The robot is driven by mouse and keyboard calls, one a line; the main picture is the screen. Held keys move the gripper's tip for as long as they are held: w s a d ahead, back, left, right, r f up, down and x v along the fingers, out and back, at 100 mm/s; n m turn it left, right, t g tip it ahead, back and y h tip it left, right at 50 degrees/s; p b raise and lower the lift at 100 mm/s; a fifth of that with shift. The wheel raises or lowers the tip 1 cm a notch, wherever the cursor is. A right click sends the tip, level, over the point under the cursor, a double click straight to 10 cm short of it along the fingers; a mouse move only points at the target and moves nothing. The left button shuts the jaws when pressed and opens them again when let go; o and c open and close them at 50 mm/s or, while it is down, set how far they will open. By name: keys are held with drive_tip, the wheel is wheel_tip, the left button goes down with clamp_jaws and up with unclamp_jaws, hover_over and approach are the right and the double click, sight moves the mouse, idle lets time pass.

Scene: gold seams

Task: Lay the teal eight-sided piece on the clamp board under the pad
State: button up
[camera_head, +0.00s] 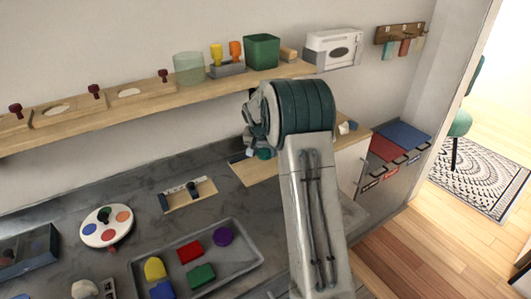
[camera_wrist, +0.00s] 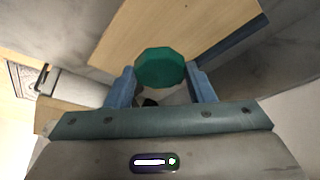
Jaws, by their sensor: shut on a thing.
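The teal eight-sided piece (camera_wrist: 160,68) is held between the two blue fingertips of my gripper (camera_wrist: 161,82) in the wrist view. In the head view the teal piece (camera_head: 264,154) shows only in part beside my arm, above or near a pale wooden board (camera_head: 246,177). My arm hides much of this board. The wooden board (camera_wrist: 180,25) also shows beyond the piece in the wrist view. I cannot tell whether the piece touches it. No clamp pad can be made out clearly; it may be hidden behind my arm.
A grey tray (camera_head: 240,279) with several coloured pieces, a round palette (camera_head: 106,226) and a small wooden stand (camera_head: 189,203) are on the grey counter. Above, a wooden shelf (camera_head: 150,117) holds boards with dark red knobs, cups and a green bin (camera_head: 262,52).

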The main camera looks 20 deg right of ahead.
sight(264, 152)
drive_tip(key=shift+w+d, duration=0.45)
drive_tip(key=shift+w, duration=0.2)
drive_tip(key=shift+f, duration=1.7)
drive_tip(key=shift+f, duration=0.2)
drive_tip(key=o, duration=1)
